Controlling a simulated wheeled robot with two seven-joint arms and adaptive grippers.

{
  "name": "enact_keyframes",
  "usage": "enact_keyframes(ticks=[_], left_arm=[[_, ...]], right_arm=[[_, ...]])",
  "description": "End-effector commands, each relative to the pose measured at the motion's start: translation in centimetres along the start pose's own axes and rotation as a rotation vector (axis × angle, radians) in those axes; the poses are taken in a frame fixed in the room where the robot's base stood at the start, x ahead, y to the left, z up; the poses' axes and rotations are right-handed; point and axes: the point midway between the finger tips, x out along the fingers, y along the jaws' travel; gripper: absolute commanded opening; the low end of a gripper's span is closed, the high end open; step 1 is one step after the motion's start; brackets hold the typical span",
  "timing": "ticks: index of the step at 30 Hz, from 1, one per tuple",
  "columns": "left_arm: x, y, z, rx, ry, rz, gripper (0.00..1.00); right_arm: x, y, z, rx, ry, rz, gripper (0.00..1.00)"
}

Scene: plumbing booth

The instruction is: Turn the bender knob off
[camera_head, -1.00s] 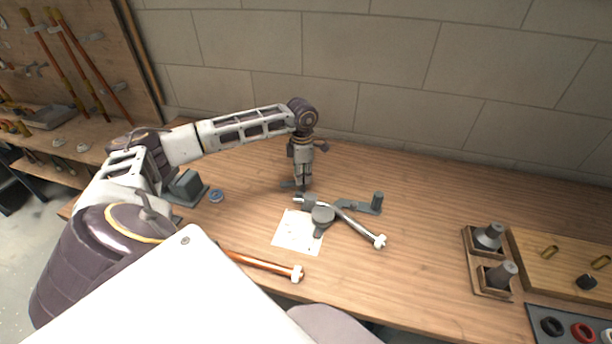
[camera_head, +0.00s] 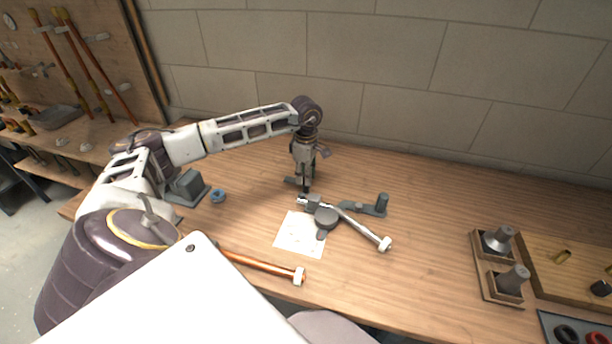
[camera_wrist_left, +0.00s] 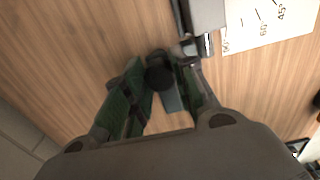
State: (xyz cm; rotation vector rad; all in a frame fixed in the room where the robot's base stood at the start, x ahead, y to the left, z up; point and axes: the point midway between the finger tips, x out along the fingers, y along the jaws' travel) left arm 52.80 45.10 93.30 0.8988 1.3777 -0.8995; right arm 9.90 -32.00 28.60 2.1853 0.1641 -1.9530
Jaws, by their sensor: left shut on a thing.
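The grey bender (camera_head: 326,217) lies on the wooden bench beside a white angle sheet (camera_head: 300,236), with a shiny pipe (camera_head: 362,229) through it. My left gripper (camera_head: 305,188) points down at the bender's far left end. In the left wrist view, its green-padded fingers (camera_wrist_left: 160,92) are shut on a small dark round knob (camera_wrist_left: 158,76) at the bender's end. The grey bender body (camera_wrist_left: 205,14) and part of the angle sheet (camera_wrist_left: 262,22) show just beyond. The fingers partly hide the knob. My right gripper is not in view.
A copper pipe (camera_head: 262,265) with a white end lies near the front edge. Wooden holders with grey cones (camera_head: 511,279) stand right. The block wall is behind.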

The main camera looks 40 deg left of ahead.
Motion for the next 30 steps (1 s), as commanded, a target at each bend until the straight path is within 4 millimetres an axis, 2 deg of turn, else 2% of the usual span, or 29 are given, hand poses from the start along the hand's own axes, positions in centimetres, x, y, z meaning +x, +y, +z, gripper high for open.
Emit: enact_keyframes(ticks=[8,9,14,24,30], left_arm=[[-0.12,0.1,-0.17,-0.002,0.003,0.002,0.0],[-0.12,0.1,-0.17,-0.002,0.003,0.002,0.31],[-0.09,0.08,-0.12,-0.001,0.002,0.002,0.5],[-0.1,0.04,-0.04,-0.001,0.001,0.001,0.5],[-0.95,0.07,-0.03,-0.001,0.001,0.002,0.5]], right_arm=[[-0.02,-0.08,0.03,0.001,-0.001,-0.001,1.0],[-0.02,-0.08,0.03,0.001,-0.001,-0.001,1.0],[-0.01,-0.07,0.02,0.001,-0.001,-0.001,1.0],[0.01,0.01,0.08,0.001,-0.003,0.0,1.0],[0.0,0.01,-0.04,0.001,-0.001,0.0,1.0]])
